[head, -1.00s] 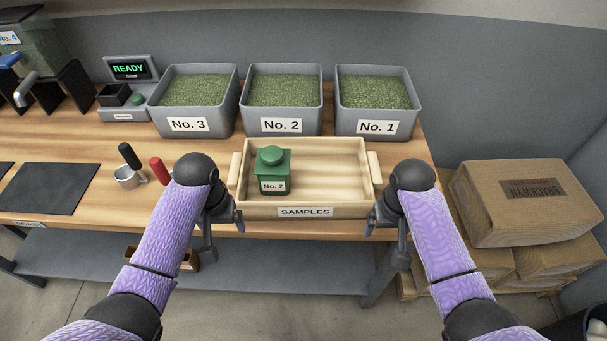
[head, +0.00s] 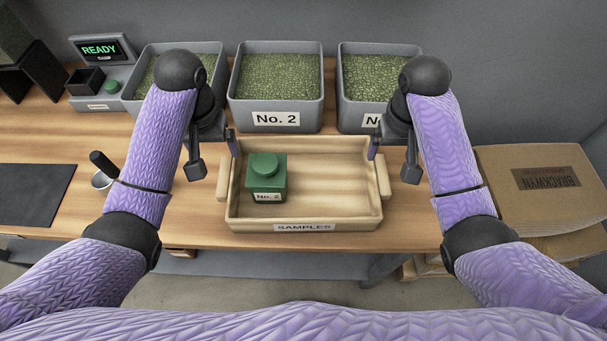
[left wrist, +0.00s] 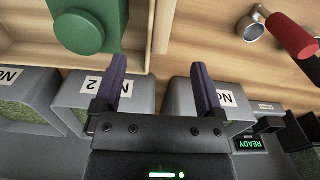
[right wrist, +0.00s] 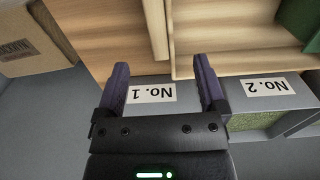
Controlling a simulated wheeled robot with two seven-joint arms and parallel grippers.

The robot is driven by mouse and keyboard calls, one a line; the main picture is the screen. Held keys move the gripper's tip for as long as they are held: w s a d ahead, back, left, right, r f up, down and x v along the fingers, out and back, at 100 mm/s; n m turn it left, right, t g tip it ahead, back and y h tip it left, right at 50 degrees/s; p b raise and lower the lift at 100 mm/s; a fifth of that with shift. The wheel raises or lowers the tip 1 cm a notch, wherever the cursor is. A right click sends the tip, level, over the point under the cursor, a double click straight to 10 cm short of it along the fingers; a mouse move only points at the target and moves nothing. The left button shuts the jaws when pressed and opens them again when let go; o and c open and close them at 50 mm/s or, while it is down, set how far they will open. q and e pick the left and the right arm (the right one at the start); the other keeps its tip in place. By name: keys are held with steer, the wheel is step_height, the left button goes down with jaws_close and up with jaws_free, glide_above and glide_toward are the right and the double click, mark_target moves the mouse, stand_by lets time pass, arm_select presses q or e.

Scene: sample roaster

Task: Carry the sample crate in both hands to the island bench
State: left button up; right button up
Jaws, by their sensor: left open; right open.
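The sample crate (head: 305,226) is a light wooden tray labelled SAMPLES, resting level on the wooden bench. A green square canister (head: 267,180) labelled No. 2 stands inside its left part; it also shows in the left wrist view (left wrist: 88,30). My left gripper (head: 214,153) is open and empty near the crate's left handle (head: 223,178). My right gripper (head: 392,156) is open and empty near the right handle (head: 383,178). In the wrist views, the left handle (left wrist: 164,26) and right handle (right wrist: 156,28) lie ahead of the finger gaps, apparently not gripped.
Grey bins of green beans, including the No. 2 bin (head: 277,92), stand close behind the crate. A scale reading READY (head: 102,52), a dark mat (head: 35,195) and a metal scoop (head: 101,181) are at left. Cardboard boxes (head: 530,190) stand right of the bench.

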mark_target(226, 175)
arm_select(q)
step_height(226, 175, down, 10)
steer(key=shift+f, duration=0.1)
arm_select(e)
step_height(226, 175, down, 10)
arm_select(q)
jaws_close()
arm_select(e)
jaws_close()
